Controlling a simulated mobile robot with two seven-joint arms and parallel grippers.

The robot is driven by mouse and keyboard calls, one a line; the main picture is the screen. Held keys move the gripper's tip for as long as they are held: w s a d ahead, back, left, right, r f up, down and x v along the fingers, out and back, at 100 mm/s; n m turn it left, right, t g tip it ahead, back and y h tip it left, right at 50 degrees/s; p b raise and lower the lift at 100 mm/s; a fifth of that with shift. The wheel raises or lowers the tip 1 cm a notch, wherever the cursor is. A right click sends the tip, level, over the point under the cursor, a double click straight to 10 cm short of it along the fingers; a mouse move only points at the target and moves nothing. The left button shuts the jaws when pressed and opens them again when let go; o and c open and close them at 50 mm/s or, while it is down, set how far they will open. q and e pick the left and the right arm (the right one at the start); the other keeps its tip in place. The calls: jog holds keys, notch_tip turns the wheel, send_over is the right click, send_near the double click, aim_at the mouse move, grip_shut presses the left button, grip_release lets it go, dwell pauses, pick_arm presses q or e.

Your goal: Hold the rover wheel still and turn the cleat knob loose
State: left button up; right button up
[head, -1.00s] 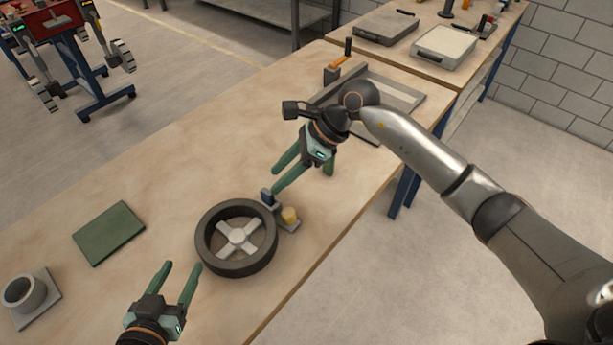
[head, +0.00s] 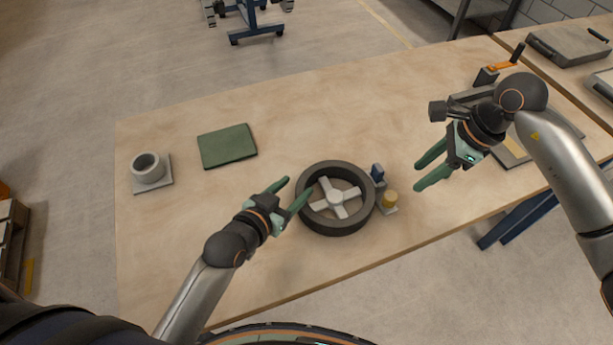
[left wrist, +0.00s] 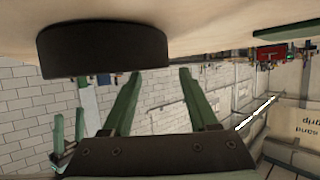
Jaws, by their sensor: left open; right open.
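The rover wheel (head: 309,214), a dark ring with a pale four-spoke hub, lies flat on the bench. My left gripper (head: 298,186) is open at the wheel's left side; one fingertip overlaps the rim in the picture, and contact cannot be told. In the left wrist view the wheel (left wrist: 100,50) appears upside down by the spread, empty fingers (left wrist: 160,75). My right gripper (head: 417,178) is open and empty, right of the knob and apart from it.
A green mat (head: 228,146) and a grey ring on a square plate (head: 149,170) lie to the left on the bench. A grey tray (head: 557,128) lies behind my right gripper. The bench (head: 270,110) is clear behind the wheel; its front edge runs close below.

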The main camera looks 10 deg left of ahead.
aim_at(303, 180)
pick_arm(q)
jog(key=shift+x, duration=2.75)
grip_shut()
jog(key=shift+f, duration=0.15)
